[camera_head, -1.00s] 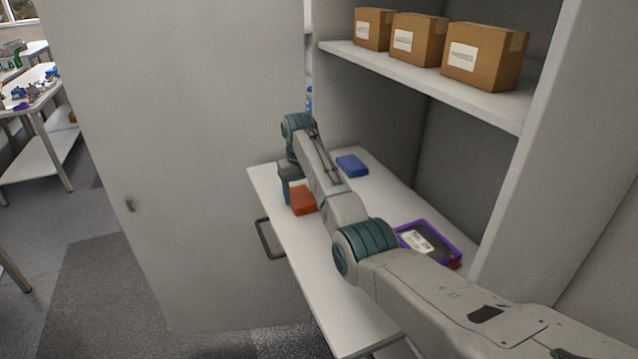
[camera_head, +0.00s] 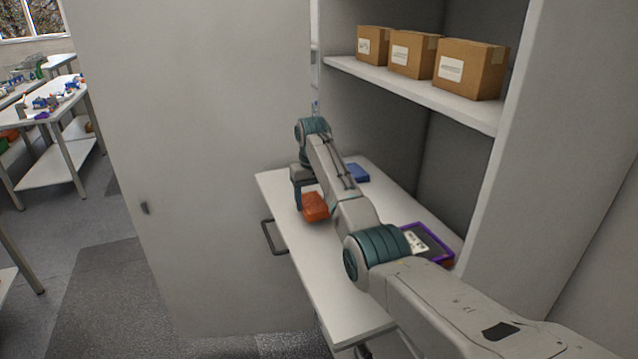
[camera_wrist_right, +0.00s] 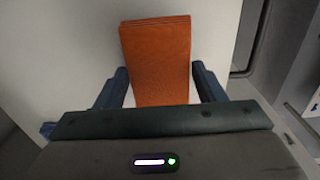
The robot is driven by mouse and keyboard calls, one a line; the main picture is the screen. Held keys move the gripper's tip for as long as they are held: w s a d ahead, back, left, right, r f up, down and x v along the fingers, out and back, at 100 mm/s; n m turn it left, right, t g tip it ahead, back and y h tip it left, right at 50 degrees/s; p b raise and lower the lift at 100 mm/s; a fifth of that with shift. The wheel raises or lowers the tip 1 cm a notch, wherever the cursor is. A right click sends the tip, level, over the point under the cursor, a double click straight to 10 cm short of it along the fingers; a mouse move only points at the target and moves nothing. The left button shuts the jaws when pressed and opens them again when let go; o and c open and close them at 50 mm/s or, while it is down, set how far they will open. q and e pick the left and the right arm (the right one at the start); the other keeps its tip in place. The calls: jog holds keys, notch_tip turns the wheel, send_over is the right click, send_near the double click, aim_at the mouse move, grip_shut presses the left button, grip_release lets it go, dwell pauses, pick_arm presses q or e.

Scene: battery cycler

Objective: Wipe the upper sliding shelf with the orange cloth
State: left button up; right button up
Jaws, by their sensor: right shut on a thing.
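The orange cloth (camera_head: 315,207) is a folded block on the white upper sliding shelf (camera_head: 335,280), which is pulled out of the cabinet. My right gripper (camera_head: 299,196) reaches over the shelf from the right and is shut on the cloth near the shelf's far left part. In the right wrist view the cloth (camera_wrist_right: 157,55) sits between the two blue fingers (camera_wrist_right: 160,88). I cannot tell whether the cloth presses on the shelf or is slightly above it. My left gripper is not in view.
A blue block (camera_head: 357,173) lies on the shelf behind my right arm. A purple-framed item (camera_head: 440,250) lies at the shelf's right side, partly hidden by my arm. Several cardboard boxes (camera_head: 470,70) stand on a fixed shelf above. A grey handle (camera_head: 272,238) sticks out at the front.

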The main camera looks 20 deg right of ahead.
jog(key=shift+w+r, duration=0.3)
jog(key=shift+r, duration=0.5)
jog(key=r, duration=0.3)
jog(key=shift+s+r, duration=0.1)
jog(key=shift+s, duration=0.2)
jog(key=shift+r, duration=0.1)
jog(key=shift+w, duration=0.1)
